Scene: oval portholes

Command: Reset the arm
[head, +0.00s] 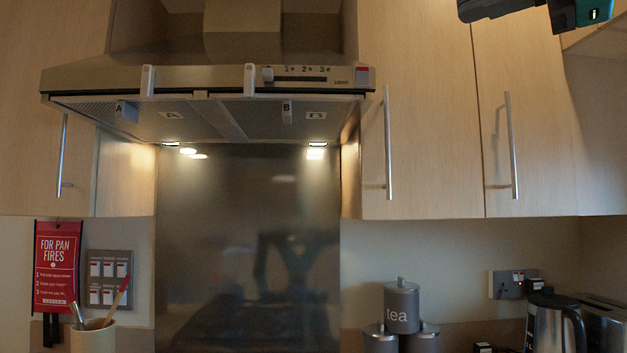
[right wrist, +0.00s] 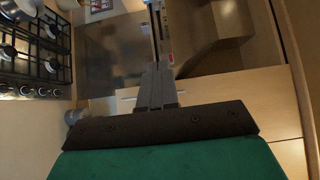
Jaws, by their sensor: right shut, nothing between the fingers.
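My right arm shows at the top right edge of the head view, with my right gripper (head: 478,9) in front of the upper part of the wall cupboards. Only its dark underside and a teal part show there; the rest is cut off by the frame. In the right wrist view, the two dark fingers of my right gripper (right wrist: 157,75) lie together, shut and empty. My left gripper is in neither view.
A cooker hood (head: 210,78) hangs left of centre, beside wall cupboards (head: 425,120) with long handles. Below stand grey canisters (head: 402,305), a kettle (head: 550,325) and a utensil pot (head: 93,338). A gas hob (right wrist: 40,55) shows in the right wrist view.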

